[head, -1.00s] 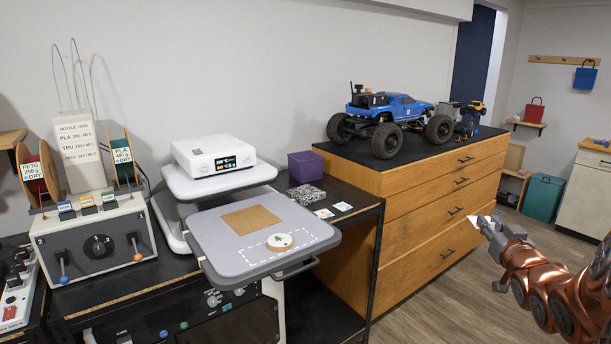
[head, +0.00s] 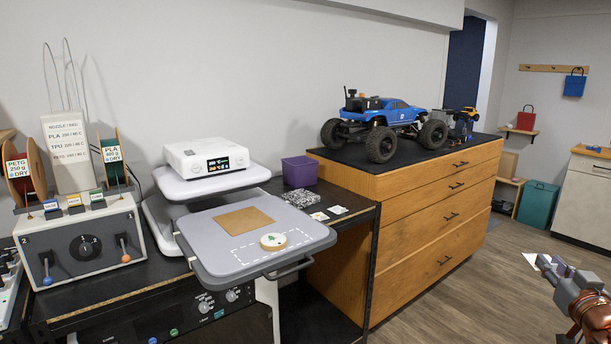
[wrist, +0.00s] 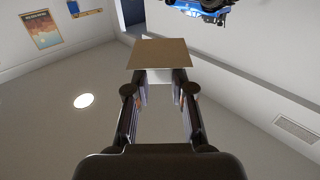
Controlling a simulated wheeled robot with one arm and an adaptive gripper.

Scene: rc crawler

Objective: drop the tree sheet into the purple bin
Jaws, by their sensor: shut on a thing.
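My gripper (head: 550,264) is at the lower right of the head view, over the floor and well right of the drawer cabinet. It is shut on a thin sheet (head: 532,260), pale in the head view. In the wrist view the sheet (wrist: 160,52) shows a plain tan face between the fingertips (wrist: 160,80); no tree print is visible on it.
The heat press (head: 210,160) has a grey platen (head: 215,262) with a tan square (head: 244,219) and a round tree-printed disc (head: 273,241). A speckled block (head: 301,198) and small cards (head: 328,214) lie near the bin. A blue crawler (head: 385,125) stands on the drawer cabinet (head: 430,215).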

